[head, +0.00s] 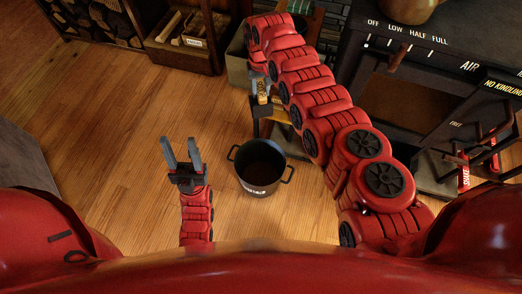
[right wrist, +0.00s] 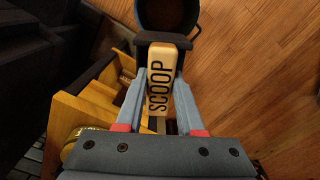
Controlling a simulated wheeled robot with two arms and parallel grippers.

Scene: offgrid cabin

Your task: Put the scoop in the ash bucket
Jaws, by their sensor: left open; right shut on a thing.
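The ash bucket (head: 263,167) is a dark round pot with two side handles, standing on the wood floor. It also shows at the top of the right wrist view (right wrist: 168,14). My right gripper (right wrist: 161,85) is shut on the pale handle of the scoop (right wrist: 159,78), which is lettered SCOOP. A dark part of the scoop shows beyond the handle, toward the bucket's side of the picture. In the head view the scoop (head: 263,92) is small, beyond the bucket and partly hidden by my right arm. My left gripper (head: 181,152) is open and empty, left of the bucket.
A yellow wooden stand (right wrist: 88,108) is close beside and below my right gripper. A black stove (head: 420,95) stands at the right. A wooden crate (head: 185,52) is at the back left.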

